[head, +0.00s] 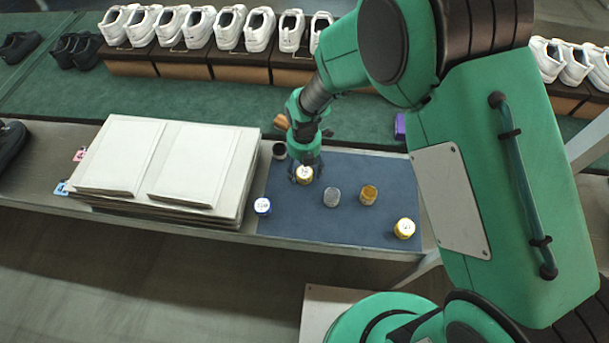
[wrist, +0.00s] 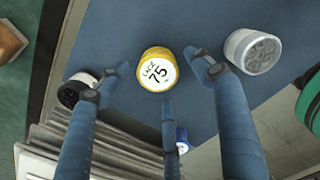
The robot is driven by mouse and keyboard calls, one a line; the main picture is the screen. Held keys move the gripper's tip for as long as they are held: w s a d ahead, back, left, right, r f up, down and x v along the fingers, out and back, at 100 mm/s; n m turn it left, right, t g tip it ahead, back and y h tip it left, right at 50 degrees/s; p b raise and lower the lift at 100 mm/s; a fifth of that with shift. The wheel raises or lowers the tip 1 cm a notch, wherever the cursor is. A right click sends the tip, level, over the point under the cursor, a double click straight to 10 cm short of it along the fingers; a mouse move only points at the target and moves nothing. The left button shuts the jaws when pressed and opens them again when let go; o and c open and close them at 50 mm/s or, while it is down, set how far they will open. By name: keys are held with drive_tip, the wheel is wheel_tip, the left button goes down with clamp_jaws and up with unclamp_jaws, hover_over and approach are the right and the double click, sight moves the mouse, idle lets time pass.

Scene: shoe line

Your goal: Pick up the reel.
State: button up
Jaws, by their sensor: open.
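A yellow reel (head: 304,175) with a white top label stands on the blue mat (head: 300,222), right under my gripper (head: 306,166). In the wrist view the yellow reel (wrist: 158,70) reads "LACE 75". My gripper (wrist: 158,78) is open there, with one finger left of the reel, one right and one below it in the picture. A gap shows between the side fingers and the reel; I cannot tell if the third finger touches it. Other reels stand around: a grey one (head: 332,197), a gold one (head: 368,194), a yellow one (head: 404,228), a blue one (head: 263,206) and a black one (head: 279,150).
A stack of white flat boards (head: 165,165) lies left of the mat. The black reel (wrist: 76,88) and grey reel (wrist: 253,52) flank the gripper in the wrist view. White shoes (head: 230,28) line the back. The mat's front middle is clear.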

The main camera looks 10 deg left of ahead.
drive_tip(key=shift+f, duration=1.3)
drive_tip(key=shift+c, duration=0.2)
drive_tip(key=c, duration=1.2)
